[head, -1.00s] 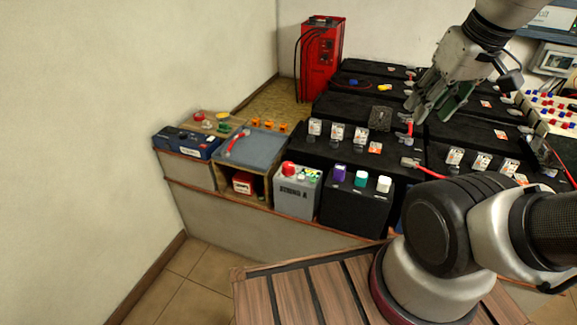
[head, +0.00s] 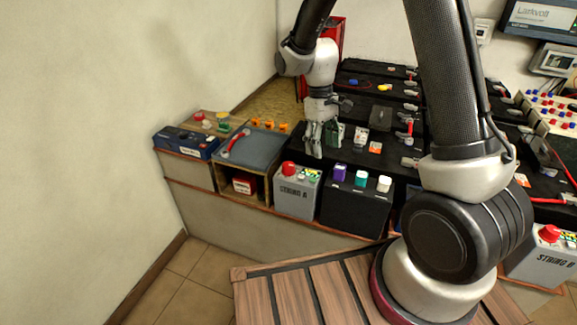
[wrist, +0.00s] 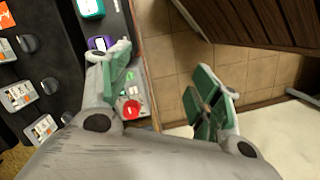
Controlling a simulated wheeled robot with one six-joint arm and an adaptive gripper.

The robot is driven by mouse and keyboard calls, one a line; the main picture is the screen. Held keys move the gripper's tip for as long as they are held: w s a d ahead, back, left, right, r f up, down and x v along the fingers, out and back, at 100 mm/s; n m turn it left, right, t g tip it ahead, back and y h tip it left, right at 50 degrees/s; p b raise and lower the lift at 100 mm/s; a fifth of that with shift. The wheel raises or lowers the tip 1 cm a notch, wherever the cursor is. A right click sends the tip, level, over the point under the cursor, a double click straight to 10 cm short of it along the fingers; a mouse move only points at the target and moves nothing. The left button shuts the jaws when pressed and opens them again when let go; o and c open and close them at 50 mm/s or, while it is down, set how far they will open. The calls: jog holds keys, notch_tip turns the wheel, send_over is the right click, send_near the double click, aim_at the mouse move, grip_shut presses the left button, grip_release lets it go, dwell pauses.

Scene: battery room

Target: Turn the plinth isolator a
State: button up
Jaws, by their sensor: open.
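Plinth isolator a is the grey box marked STRING A (head: 298,195) at the front edge of the bench in the head view. Its red knob (head: 288,168) is on top at the left. The red knob also shows in the wrist view (wrist: 132,110), beside my left finger, which partly hides the box top. My gripper (head: 318,150) is open and empty, pointing down above and slightly behind the box. In the wrist view my gripper (wrist: 166,92) has its green-padded fingers wide apart, and the knob is not between their tips.
A black unit with purple, teal and white caps (head: 356,205) stands right of the box. Black battery cases with small fittings (head: 375,118) fill the bench behind. A blue-grey lidded case with a red handle (head: 255,147) is at left. Another box, STRING B (head: 545,258), stands far right.

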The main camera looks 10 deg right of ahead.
aim_at(288, 164)
jog(key=w+a+f+n, duration=0.1)
jog(key=w+a+f, duration=0.1)
jog(key=w+f, duration=0.2)
jog(key=w+a+f+n+t, duration=0.1)
jog(key=w+a+f+n, duration=0.1)
jog(key=w+f, duration=0.2)
jog(key=w+a+f+n, duration=0.1)
jog(key=w+f+n, duration=0.1)
jog(key=w+f, duration=0.1)
jog(key=shift+w+a+f, duration=0.2)
jog(key=shift+f, duration=0.25)
jog(key=shift+w+a+f, duration=0.2)
jog(key=shift+f, duration=0.2)
jog(key=w, duration=0.2)
jog(key=w+a+r+n+t, duration=0.1)
jog(key=shift+r+y, duration=0.1)
jog(key=shift+y, duration=0.2)
jog(key=shift+w+n+t, duration=0.2)
jog(key=shift+n+t, duration=0.1)
jog(key=shift+n, duration=0.2)
jog(key=shift+w, duration=0.1)
notch_tip(288, 164, down, 8)
jog(key=shift+r, duration=0.15)
